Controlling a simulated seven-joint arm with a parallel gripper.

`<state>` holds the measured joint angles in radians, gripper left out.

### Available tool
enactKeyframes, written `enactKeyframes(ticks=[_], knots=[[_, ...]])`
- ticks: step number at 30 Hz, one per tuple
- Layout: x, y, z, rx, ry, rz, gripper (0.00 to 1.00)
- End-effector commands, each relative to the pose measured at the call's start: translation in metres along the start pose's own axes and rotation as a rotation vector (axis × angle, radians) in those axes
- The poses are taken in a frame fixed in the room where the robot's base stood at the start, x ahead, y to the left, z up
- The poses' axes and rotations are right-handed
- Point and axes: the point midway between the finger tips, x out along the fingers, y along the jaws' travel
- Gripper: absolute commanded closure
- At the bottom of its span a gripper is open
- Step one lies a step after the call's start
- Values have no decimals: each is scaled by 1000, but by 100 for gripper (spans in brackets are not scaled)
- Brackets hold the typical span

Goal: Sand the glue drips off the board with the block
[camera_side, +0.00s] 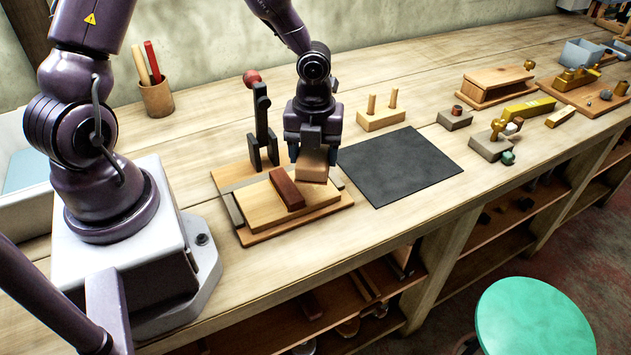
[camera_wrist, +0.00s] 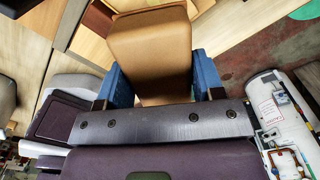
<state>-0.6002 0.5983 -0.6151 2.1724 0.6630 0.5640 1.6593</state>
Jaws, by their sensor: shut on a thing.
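My gripper (camera_side: 312,150) is shut on a tan sanding block (camera_side: 312,166). The block also fills the upper middle of the wrist view (camera_wrist: 150,50), between the blue finger pads. In the side view the block is over the right part of the pale board (camera_side: 262,208); I cannot tell if it touches the board. The board lies on a wooden base (camera_side: 295,228) with a dark red bar (camera_side: 286,189) across its top. A dark upright clamp (camera_side: 262,125) with a red knob stands behind the board. I cannot make out any glue drips.
A dark mat (camera_side: 400,166) lies flat and empty right of the base. A peg stand (camera_side: 381,117) is behind it. A pot with tools (camera_side: 156,97) stands at the back left. Small blocks (camera_side: 492,146) and a yellow bar (camera_side: 528,110) are at the right. A green stool (camera_side: 535,315) stands in front.

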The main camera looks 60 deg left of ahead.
Motion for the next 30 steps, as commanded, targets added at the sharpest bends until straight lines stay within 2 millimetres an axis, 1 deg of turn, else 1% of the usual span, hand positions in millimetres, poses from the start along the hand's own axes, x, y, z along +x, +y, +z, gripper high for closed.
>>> enactKeyframes(ticks=[1, 3, 6, 9, 13, 17, 30], knots=[[-1, 6, 17, -144, 0, -1, 57], [-2, 13, 35, -318, 1, -1, 57], [-4, 22, 52, -496, 2, -3, 57], [-4, 26, 60, -584, 4, -3, 57], [1, 27, 62, -607, 5, -2, 57], [10, 26, 62, -605, 6, -1, 57], [50, 26, 61, -600, 6, 0, 57]])
